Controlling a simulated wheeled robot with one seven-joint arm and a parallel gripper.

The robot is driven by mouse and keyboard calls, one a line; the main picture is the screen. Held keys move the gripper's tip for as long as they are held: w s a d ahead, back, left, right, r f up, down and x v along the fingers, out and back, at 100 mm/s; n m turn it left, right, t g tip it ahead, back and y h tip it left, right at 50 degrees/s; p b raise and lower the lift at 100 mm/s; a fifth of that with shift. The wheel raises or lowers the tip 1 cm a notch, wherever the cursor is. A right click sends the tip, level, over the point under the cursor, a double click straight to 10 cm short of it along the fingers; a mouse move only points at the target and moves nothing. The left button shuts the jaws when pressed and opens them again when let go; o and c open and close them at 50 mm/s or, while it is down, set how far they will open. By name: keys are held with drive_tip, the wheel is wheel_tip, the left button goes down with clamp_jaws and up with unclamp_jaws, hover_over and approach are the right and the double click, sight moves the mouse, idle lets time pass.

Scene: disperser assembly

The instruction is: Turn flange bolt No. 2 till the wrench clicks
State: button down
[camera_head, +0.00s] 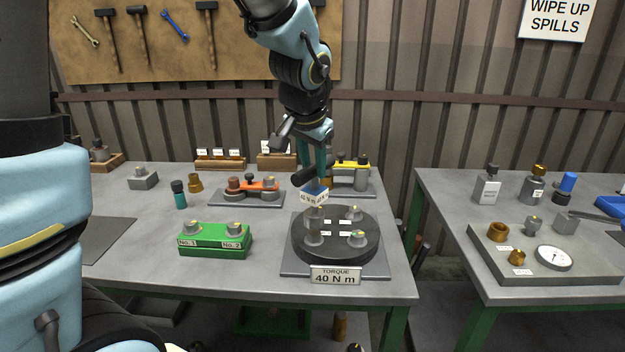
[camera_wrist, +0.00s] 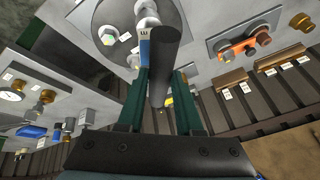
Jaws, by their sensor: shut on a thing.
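My gripper (camera_head: 318,172) points down over the back table edge of the round black flange (camera_head: 335,254). It is shut on a wrench with a thick black handle (camera_head: 311,175) and a blue and white lettered block (camera_head: 314,193). The wrench's lower end is over the back-left flange bolt (camera_head: 314,217); I cannot tell whether it is fully seated. In the wrist view the teal fingers (camera_wrist: 162,85) grip the black handle (camera_wrist: 166,50), with the flange (camera_wrist: 108,35) beyond. Other bolts stand back right (camera_head: 354,213), front left (camera_head: 314,238) and front right (camera_head: 357,239). The flange's number labels are unreadable.
A sign reading TORQUE 40 N m (camera_head: 335,276) stands in front of the flange. A green block (camera_head: 215,244) holds bolts No. 1 and No. 2. An orange-barred fixture (camera_head: 252,187) and a yellow-topped fixture (camera_head: 350,168) stand behind. A second table (camera_head: 450,200) is at right.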

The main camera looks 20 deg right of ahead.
drive_tip(key=n+b, duration=0.1)
drive_tip(key=b, duration=0.1)
drive_tip(key=n+y+b, duration=0.1)
drive_tip(key=n+b, duration=0.1)
drive_tip(key=shift+d+f+t, duration=0.15)
drive_tip(key=shift+f+t, duration=0.15)
drive_tip(key=shift+s+d+f+n+y+b, duration=0.15)
drive_tip(key=shift+n+y+b, duration=0.35)
drive_tip(key=shift+n+b, duration=0.6)
drive_tip(key=shift+d+n+y+b, duration=0.1)
drive_tip(key=shift+n+y+b, duration=0.6)
drive_tip(key=shift+n, duration=0.4)
drive_tip(key=n, duration=0.2)
drive_tip(key=n+y, duration=0.1)
drive_tip(key=n, duration=0.1)
drive_tip(key=shift+d+y, duration=0.15)
drive_tip(key=shift+y, duration=0.15)
drive_tip(key=n+y, duration=0.1)
drive_tip(key=n, duration=0.1)
drive_tip(key=n+g+p, duration=0.1)
drive_tip(key=n, duration=0.2)
drive_tip(key=shift+w+d+g+y, duration=0.1)
drive_tip(key=shift+w+g+y, duration=0.1)
drive_tip(key=shift+g+y, duration=0.15)
drive_tip(key=shift+f, duration=0.25)
